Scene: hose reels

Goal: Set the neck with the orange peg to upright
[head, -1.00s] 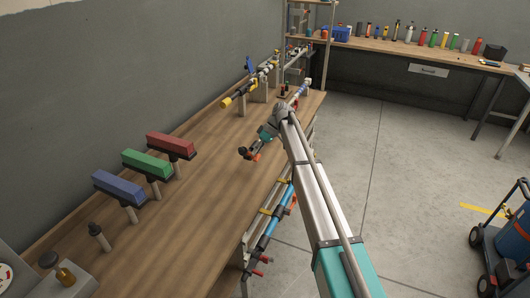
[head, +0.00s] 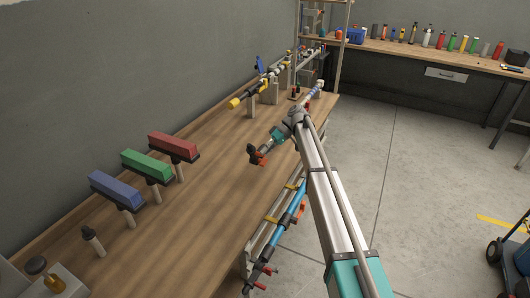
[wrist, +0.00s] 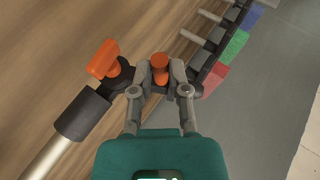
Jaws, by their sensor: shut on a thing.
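My gripper (wrist: 160,75) is shut on an orange peg (wrist: 160,63) in the wrist view, with one finger on each side of it. The peg belongs to a dark neck (wrist: 126,78). An orange winged knob (wrist: 103,60) sits beside the peg on the left. A black collar (wrist: 82,114) on a pale metal post (wrist: 45,157) lies below the knob. In the head view, my gripper (head: 268,148) is at the black and orange neck (head: 255,156) over the bench's right part. The neck's exact tilt is hard to tell there.
Blue (head: 116,188), green (head: 147,164) and red (head: 173,147) blocks stand on posts on the wooden bench (head: 190,215), to the left. A yellow-ended assembly (head: 240,102) stands farther back. A blue pipe (head: 285,215) runs below the bench's right edge. The bench between is clear.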

